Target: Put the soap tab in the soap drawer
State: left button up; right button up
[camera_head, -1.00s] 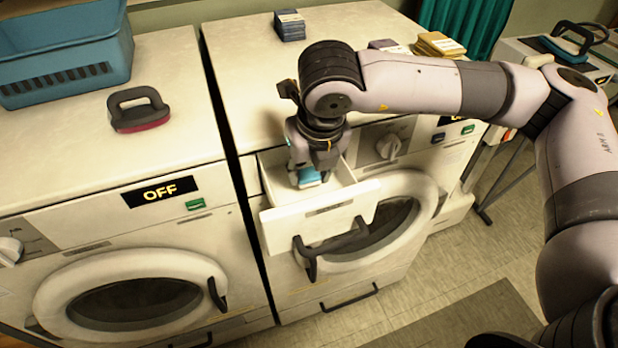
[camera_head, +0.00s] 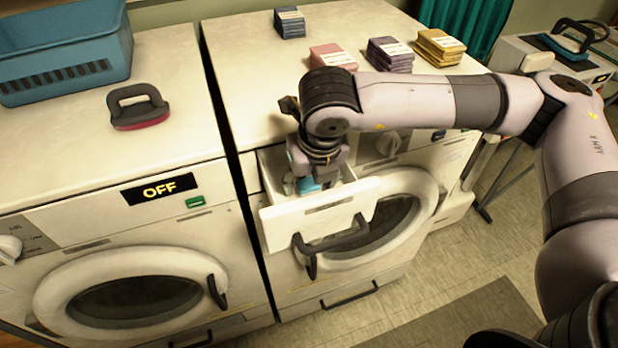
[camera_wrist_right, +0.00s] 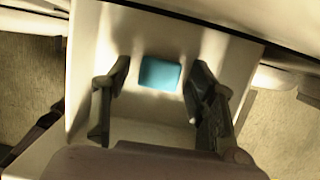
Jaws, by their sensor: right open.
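The blue soap tab (camera_wrist_right: 160,73) lies on the pale floor of the open soap drawer in the right wrist view, between my right gripper's fingers, with a gap on each side. In the head view the tab (camera_head: 307,186) is partly hidden by the gripper. The white soap drawer (camera_head: 320,208) is pulled out from the front of the right washing machine. My right gripper (camera_head: 312,180) is open and reaches down into the drawer; it also shows in the right wrist view (camera_wrist_right: 158,90). My left gripper is not in view.
On the right machine's top (camera_head: 250,80) stand pink (camera_head: 332,57), purple (camera_head: 390,54), yellow (camera_head: 440,46) and dark blue (camera_head: 290,22) stacks. The left machine carries a blue basket (camera_head: 65,55) and a black-handled brush (camera_head: 138,107). The drawer handle (camera_head: 332,238) sticks out in front.

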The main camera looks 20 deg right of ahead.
jog(key=shift+r+p, duration=0.3)
jog(key=shift+r, duration=0.05)
jog(key=b+v, duration=0.1)
jog(key=v, duration=1)
jog(key=shift+r, duration=0.3)
jog(key=shift+s, duration=0.15)
